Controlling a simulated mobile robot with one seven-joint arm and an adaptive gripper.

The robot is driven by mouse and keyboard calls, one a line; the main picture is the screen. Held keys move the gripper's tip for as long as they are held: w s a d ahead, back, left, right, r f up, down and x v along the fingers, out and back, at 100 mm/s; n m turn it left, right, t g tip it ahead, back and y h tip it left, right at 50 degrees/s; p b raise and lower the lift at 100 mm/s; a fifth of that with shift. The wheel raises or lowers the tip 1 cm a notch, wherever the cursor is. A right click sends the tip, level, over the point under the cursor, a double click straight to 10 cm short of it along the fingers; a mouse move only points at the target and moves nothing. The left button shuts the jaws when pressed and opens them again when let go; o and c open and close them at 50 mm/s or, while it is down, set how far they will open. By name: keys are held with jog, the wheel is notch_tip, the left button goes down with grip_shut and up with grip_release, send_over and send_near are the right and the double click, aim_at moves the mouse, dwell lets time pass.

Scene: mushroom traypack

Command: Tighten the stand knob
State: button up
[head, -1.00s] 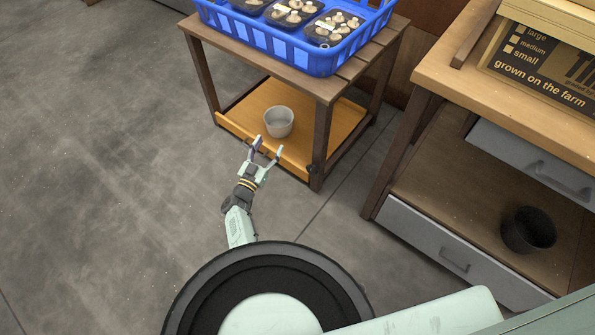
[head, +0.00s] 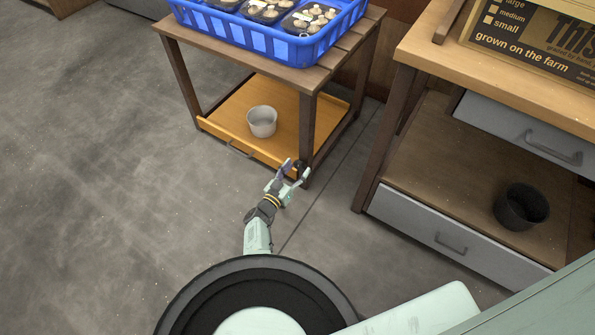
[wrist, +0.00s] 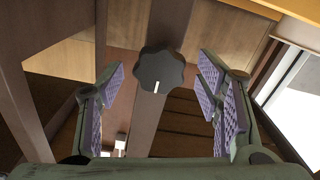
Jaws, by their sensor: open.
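The stand knob (wrist: 160,70) is black with a scalloped rim and a white pointer mark that points down, slightly left, in the wrist view. It sits on a dark leg of the wooden stand (head: 308,120). In the head view the knob (head: 304,170) is small and partly hidden by my gripper. My gripper (head: 291,173) is open and empty at the stand's front right leg. In the wrist view its purple-padded fingers (wrist: 165,92) are spread to either side of the knob, with visible gaps and no contact seen.
A blue crate (head: 262,45) with mushroom trays stands on top of the stand. A grey pot (head: 262,121) sits on its lower shelf. A wooden bench (head: 440,62) with grey drawers (head: 455,235) and a dark pot (head: 520,206) is on the right. The floor at left is clear.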

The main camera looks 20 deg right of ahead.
jog(key=shift+w+d, duration=0.3)
jog(key=shift+d, duration=0.1)
jog(key=c, duration=1.2)
jog(key=shift+o, duration=0.2)
jog(key=m+b, duration=0.1)
jog(key=m, duration=0.2)
jog(key=shift+s, duration=0.1)
jog(key=shift+m, duration=0.9)
jog(key=o, duration=1.2)
jog(key=shift+c, duration=0.2)
